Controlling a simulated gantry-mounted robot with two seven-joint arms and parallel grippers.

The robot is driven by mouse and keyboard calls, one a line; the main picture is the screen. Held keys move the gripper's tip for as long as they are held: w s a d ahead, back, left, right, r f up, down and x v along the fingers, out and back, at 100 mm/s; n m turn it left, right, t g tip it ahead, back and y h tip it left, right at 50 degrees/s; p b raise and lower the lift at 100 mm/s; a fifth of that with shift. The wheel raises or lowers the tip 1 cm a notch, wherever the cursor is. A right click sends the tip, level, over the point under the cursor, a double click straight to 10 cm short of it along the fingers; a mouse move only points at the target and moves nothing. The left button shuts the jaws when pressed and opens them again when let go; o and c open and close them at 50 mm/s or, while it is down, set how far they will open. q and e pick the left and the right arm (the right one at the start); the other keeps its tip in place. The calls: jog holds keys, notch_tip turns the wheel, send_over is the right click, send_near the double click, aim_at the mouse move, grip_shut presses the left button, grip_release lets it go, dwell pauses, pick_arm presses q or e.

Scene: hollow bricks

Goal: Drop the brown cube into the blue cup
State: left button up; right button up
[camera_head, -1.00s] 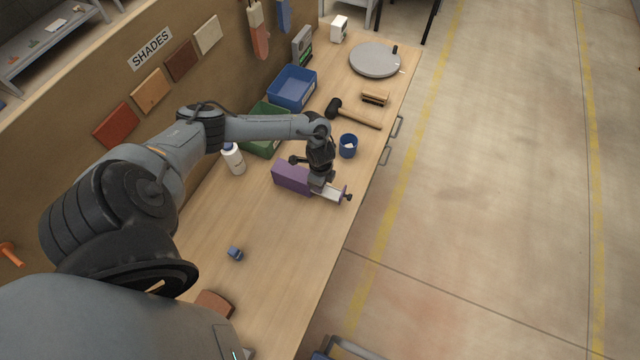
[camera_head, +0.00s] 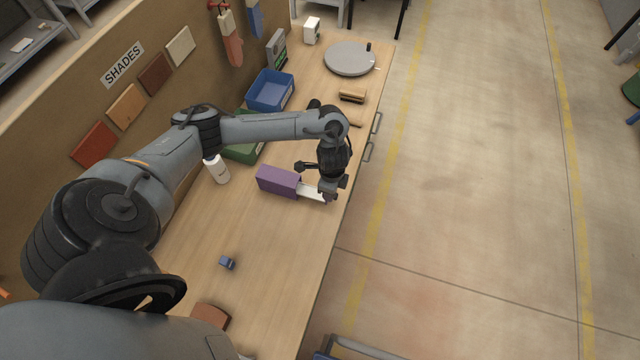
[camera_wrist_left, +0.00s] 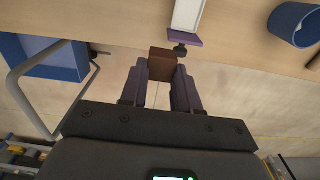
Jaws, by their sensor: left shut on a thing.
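My left gripper (camera_head: 328,197) is shut on the brown cube (camera_wrist_left: 162,64), which sits between the fingertips in the left wrist view. The gripper is at the front end of a purple box (camera_head: 279,181), by its pulled-out white drawer (camera_head: 311,191). The drawer's purple front and dark knob (camera_wrist_left: 180,49) show beside the cube in the wrist view. The blue cup (camera_wrist_left: 293,24) stands on the table at the upper right of the wrist view, apart from the gripper. In the head view my arm hides the cup. My right gripper is not in view.
A white bottle (camera_head: 216,169), green bin (camera_head: 243,151) and blue bin (camera_head: 270,91) line the wall side. A small blue object (camera_head: 227,262) lies on the near tabletop (camera_head: 265,230), which is mostly clear. A mallet, wooden piece (camera_head: 352,95) and grey disc (camera_head: 349,58) lie farther back.

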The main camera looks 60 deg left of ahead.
pick_arm(q)
jog(key=shift+w+d+r, duration=0.2)
jog(key=shift+d+r, duration=0.25)
jog(key=shift+d, duration=0.2)
